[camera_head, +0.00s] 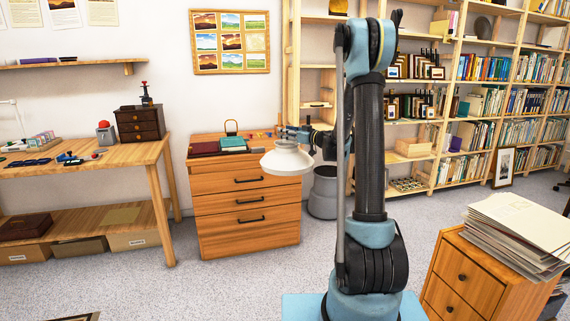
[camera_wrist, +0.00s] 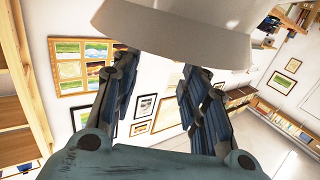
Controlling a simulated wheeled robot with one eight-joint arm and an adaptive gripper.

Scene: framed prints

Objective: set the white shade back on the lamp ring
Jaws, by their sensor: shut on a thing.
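The white shade (camera_head: 287,160) is in my gripper (camera_head: 294,136), held in the air in front of the wooden drawer cabinet, its wide rim facing down. In the wrist view the shade (camera_wrist: 195,28) fills the top middle, and my gripper (camera_wrist: 158,64) has its two dark fingers at the shade's lower part. Their exact contact is hidden by the shade. I cannot make out the lamp ring for certain. A thin white lamp-like arm (camera_head: 14,102) shows at the far left edge, above the workbench.
The drawer cabinet (camera_head: 246,212) holds dark red and teal books (camera_head: 233,143) and small items on top. A grey bin (camera_head: 323,194) stands right of it. The workbench (camera_head: 100,160) is at left, tall bookshelves at right. A paper stack (camera_head: 515,228) tops a near cabinet. Floor between is clear.

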